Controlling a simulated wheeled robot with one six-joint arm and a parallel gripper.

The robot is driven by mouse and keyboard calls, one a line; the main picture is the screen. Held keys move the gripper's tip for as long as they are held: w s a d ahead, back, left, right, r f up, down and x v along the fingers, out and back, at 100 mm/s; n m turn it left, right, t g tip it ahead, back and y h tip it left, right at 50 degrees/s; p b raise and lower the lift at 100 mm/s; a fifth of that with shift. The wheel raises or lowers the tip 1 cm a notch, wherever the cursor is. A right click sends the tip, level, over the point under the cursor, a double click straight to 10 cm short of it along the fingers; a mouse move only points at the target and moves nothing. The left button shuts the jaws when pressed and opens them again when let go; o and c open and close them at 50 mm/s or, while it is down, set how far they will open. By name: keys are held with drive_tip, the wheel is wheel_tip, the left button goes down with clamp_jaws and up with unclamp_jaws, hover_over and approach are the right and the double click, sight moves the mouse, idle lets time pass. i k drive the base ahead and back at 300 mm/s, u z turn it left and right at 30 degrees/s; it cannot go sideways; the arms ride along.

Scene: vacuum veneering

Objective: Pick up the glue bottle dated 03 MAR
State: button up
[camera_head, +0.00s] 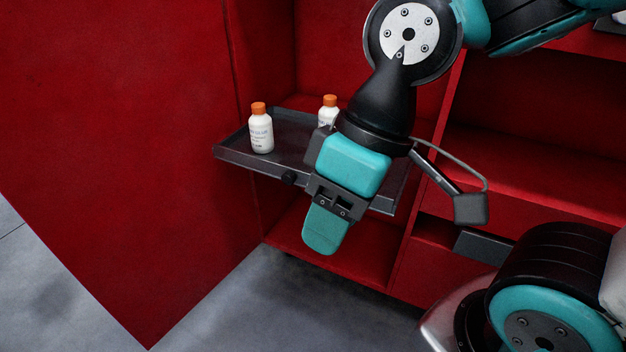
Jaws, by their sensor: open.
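Two white glue bottles with orange caps stand upright on a dark tray. The left bottle (261,133) is near the tray's left end, with printed label text too small to read. The right bottle (328,110) is farther back, and its lower part is hidden behind my arm. I cannot tell which one is dated 03 MAR. My gripper (323,230) is in front of the tray's front edge, to the right of the left bottle, pointing down. It is open and holds nothing; only one teal finger shows clearly. It appears apart from both bottles.
The dark tray (232,154) with a raised rim and a front knob (289,178) sticks out of a red cabinet (440,262). A large red panel (120,130) closes off the left side. Grey floor (290,310) is free in front.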

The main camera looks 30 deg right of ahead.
sight(327, 113)
drive_tip(key=k, duration=0.45)
drive_tip(key=u, duration=1.25)
drive_tip(key=i, duration=1.2)
drive_tip(key=z, duration=2.05)
